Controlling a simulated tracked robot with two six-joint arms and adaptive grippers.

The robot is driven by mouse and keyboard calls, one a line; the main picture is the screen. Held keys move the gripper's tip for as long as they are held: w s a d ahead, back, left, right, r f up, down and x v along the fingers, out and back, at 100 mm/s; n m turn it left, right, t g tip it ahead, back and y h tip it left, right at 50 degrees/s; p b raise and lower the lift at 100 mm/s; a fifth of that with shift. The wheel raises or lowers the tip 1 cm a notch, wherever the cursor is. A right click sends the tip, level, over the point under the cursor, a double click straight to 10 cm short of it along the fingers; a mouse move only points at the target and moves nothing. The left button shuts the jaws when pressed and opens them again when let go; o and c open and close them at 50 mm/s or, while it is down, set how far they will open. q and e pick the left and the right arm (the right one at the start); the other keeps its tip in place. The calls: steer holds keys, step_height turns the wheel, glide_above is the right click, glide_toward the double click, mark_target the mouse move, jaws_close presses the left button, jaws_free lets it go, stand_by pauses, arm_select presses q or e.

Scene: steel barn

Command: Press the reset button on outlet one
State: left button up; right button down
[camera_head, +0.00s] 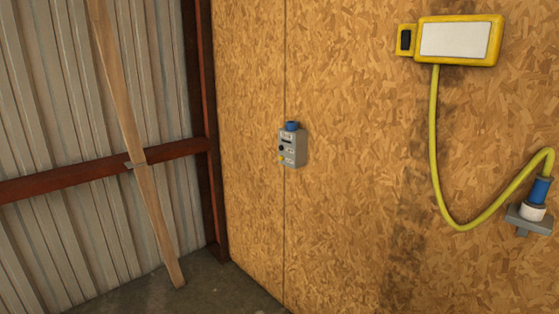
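A small grey outlet box (292,148) is fixed to the particle-board wall near the middle of the camera_head view. A blue round part (292,126) sits on its top. Its front has small pale labels, a dark round spot (282,148) and a small yellow spot at the lower left. These details are too small to read, so I cannot tell which is the reset button or whether this is outlet one. Neither of my grippers shows in this view.
A yellow-framed lamp (455,40) hangs at the upper right. Its yellow cable (436,150) loops down to a blue and white plug (536,200) on a grey bracket. A wooden plank (140,150) leans by the corrugated steel wall at left. Concrete floor (215,290) shows below.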

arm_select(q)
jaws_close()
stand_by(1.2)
